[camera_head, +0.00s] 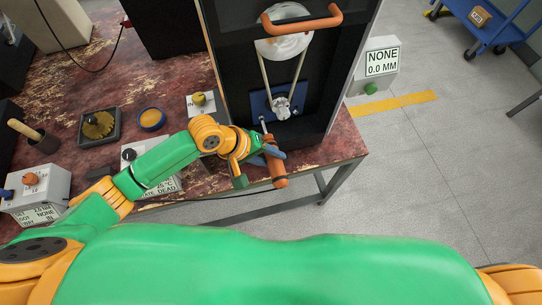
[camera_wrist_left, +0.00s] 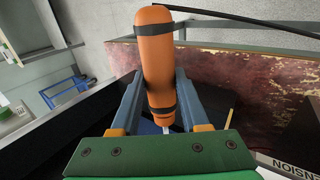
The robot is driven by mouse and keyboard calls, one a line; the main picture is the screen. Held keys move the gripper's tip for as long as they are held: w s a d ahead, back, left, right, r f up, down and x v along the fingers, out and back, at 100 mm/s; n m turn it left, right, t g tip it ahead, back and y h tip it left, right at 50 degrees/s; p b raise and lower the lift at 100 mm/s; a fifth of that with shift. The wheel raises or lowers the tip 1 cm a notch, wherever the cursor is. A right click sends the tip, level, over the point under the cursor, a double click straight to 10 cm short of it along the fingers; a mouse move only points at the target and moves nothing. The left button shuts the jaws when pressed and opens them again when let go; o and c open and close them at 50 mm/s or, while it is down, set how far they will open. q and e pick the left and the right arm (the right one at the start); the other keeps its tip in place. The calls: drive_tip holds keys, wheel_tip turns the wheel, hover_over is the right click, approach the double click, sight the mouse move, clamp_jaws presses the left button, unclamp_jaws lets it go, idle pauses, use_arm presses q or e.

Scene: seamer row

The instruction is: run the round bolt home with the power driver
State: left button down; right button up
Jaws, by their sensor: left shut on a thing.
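The power driver (camera_head: 278,173) is an orange cylinder with black bands; it also shows large in the wrist view (camera_wrist_left: 158,60). My left gripper (camera_head: 263,159) is shut around its body, with a grey-blue finger on each side in the wrist view. The driver's thin metal shaft (camera_head: 265,128) points up the head picture toward the lower left of a blue plate (camera_head: 260,104) inside the black machine. I cannot make out the round bolt, nor whether the driver tip touches anything. My right gripper is not in view.
The black machine (camera_head: 232,80) has an orange handle (camera_head: 301,23), a pulley (camera_head: 283,46) and a belt above the plate. A display box (camera_head: 377,68) reads "NONE 0.0 MM". A worn red table (camera_head: 330,143) holds a tray (camera_head: 99,127) and a blue-rimmed dish (camera_head: 152,119).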

use_arm(q)
drive_tip(key=shift+w+r, duration=0.15)
drive_tip(key=shift+w, duration=0.05)
idle(0.7)
